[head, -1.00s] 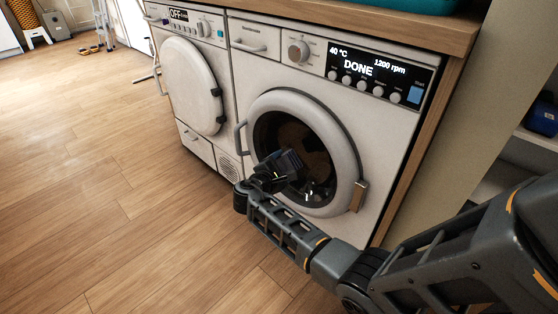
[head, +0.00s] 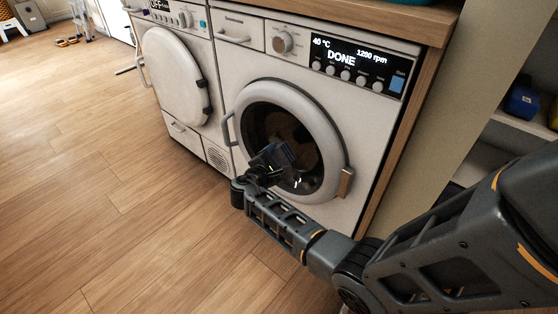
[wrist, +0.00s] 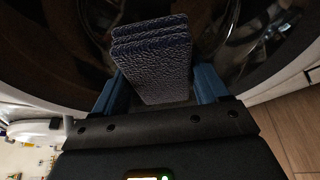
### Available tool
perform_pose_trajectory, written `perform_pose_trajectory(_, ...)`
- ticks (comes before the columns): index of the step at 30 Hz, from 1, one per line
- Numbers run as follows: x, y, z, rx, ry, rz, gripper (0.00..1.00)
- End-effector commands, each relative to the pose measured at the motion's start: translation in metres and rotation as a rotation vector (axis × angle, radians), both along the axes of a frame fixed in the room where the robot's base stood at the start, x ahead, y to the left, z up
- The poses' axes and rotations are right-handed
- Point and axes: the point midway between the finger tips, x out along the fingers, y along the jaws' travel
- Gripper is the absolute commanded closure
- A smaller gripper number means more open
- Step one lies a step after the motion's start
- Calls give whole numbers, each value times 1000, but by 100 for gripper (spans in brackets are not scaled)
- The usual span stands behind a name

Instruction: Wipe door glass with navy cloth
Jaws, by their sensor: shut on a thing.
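The washing machine's round door (head: 333,143) is closed, with a white ring around dark glass (head: 310,172). Brown laundry shows behind the glass. My gripper (head: 270,160) is in front of the lower left part of the door glass. In the wrist view my gripper (wrist: 160,100) is shut on a folded navy cloth (wrist: 152,50) with a ribbed texture, held between blue fingers. The cloth (head: 284,153) also shows in the head view, over the glass. The cloth's far end lies against or just in front of the glass; I cannot tell whether it touches.
The washer display (head: 357,66) reads DONE. A white dryer (head: 175,75) with a closed round door stands to the left. A wooden counter (head: 420,22) runs above both. Shelves with a blue item (head: 521,97) are at right. The wooden floor (head: 90,170) at left is clear.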

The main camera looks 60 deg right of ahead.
Motion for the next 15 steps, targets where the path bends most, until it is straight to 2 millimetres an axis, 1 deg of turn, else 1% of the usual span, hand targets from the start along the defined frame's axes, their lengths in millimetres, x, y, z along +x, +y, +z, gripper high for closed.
perform_pose_trajectory(1,5,-2,-1,-2,-2,0,50)
perform_pose_trajectory(6,18,-5,-1,-3,-1,0,50)
perform_pose_trajectory(15,29,-8,0,-2,-1,0,50)
